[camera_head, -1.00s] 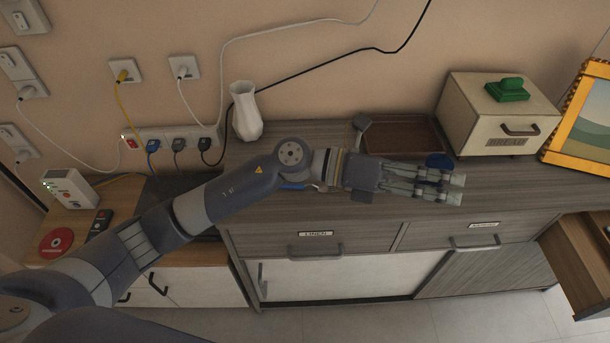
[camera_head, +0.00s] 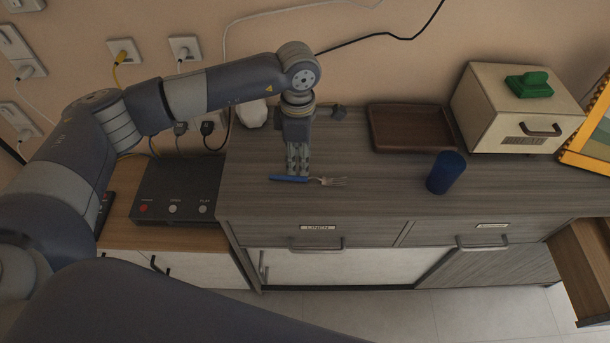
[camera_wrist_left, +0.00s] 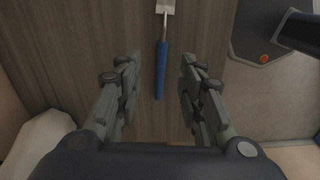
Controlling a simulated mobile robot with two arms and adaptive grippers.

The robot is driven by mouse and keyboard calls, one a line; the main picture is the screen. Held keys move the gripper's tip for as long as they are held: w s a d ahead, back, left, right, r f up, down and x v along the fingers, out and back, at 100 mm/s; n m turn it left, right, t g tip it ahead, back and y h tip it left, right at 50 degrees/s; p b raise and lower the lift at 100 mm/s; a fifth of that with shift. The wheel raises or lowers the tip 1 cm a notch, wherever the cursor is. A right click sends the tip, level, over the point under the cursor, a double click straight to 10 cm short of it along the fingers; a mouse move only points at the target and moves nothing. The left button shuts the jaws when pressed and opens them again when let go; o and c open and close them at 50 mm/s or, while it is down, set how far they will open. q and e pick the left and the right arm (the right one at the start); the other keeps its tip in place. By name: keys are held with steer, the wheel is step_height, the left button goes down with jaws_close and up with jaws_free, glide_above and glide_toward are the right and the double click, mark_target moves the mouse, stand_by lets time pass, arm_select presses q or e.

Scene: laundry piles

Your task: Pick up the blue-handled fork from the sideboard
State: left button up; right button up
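The blue-handled fork (camera_head: 290,179) lies flat on the sideboard (camera_head: 375,190), its handle to the left and its metal tines to the right. My left gripper (camera_head: 298,170) points down at the sideboard just behind the handle, close to it in the picture. In the left wrist view the fork (camera_wrist_left: 161,68) runs lengthwise, with its blue handle end between the two spread fingers of the left gripper (camera_wrist_left: 160,92). The fingers are apart and do not touch the handle. My right gripper is not in view.
A blue cup (camera_head: 446,173) stands to the right of the fork. A brown tray (camera_head: 405,128) and a bread box (camera_head: 490,110) are behind. A white vase (camera_head: 252,114) is partly hidden behind my left arm. The sideboard between fork and cup is clear.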

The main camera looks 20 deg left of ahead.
mark_target(302, 177)
arm_select(q)
steer(key=shift+d+f+p, duration=0.2)
steer(key=shift+f+p, duration=0.25)
steer(key=shift+f, duration=1.05)
steer(key=shift+d+f+p, duration=0.15)
steer(key=shift+f+p, duration=0.25)
steer(key=shift+f, duration=1.1)
jaws_close()
